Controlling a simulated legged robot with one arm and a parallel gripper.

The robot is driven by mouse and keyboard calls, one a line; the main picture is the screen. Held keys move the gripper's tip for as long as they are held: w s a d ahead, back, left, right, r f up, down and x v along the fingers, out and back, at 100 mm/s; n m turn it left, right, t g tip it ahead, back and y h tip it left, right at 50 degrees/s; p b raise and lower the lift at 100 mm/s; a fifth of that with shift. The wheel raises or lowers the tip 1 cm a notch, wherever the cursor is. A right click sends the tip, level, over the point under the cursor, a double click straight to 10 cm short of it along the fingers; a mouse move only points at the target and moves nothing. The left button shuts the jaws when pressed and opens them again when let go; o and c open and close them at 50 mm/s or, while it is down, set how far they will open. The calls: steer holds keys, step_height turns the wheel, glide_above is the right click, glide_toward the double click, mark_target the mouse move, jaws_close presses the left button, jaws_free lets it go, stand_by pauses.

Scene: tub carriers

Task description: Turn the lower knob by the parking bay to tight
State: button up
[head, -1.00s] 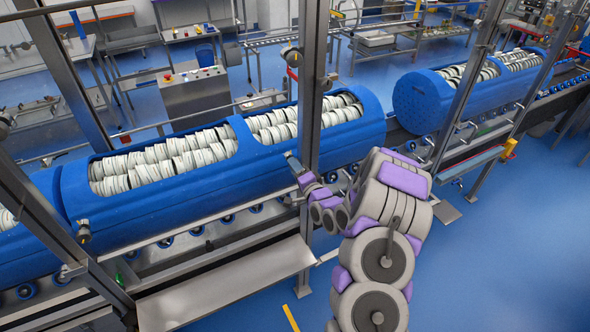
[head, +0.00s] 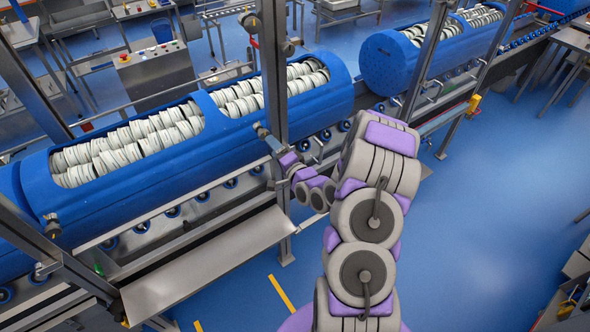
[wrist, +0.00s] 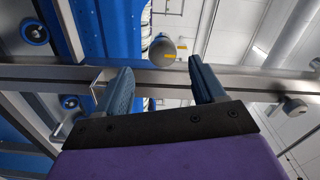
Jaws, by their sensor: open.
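My gripper (head: 266,138) is open and empty beside the metal post (head: 273,80) at the middle of the line. A round grey knob (head: 290,47) is on this post, above my gripper. Another knob (head: 248,20) sits higher on its left side. In the wrist view my open fingers (wrist: 160,88) point toward the post (wrist: 230,80), which runs across the picture. A grey knob (wrist: 162,50) with a yellow mark shows beyond and between the fingers, apart from them. A second knob (wrist: 293,107) shows at the right. I cannot tell which setting either knob is at.
A blue tub (head: 130,195) full of white dishes lies on the roller line behind the post; another blue tub (head: 385,65) is farther right. A metal shelf (head: 205,262) juts out in front. The left post carries another knob (head: 52,225).

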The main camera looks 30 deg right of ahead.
steer(key=s+p, duration=0.5)
steer(key=s, duration=0.6)
steer(key=shift+s+d, duration=0.35)
steer(key=w+a+f+n+g+b, duration=0.1)
steer(key=a+f+n+g+b, duration=0.2)
steer(key=f+n+g+b, duration=0.4)
steer(key=s+a+r+n+g+b, duration=0.2)
steer(key=s+a+r+g, duration=0.2)
steer(key=s, duration=0.7)
steer(key=s+a+r+n+g+b, duration=0.3)
steer(key=s+a, duration=0.4)
steer(key=s, duration=0.4)
steer(key=s+a+r+n+g+b, duration=0.2)
steer(key=s+a+r+g, duration=0.3)
steer(key=s, duration=0.6)
steer(key=shift+a+n+g+h+b, duration=0.3)
steer(key=shift+a+n+g+b, duration=0.1)
steer(key=shift+a+b, duration=0.15)
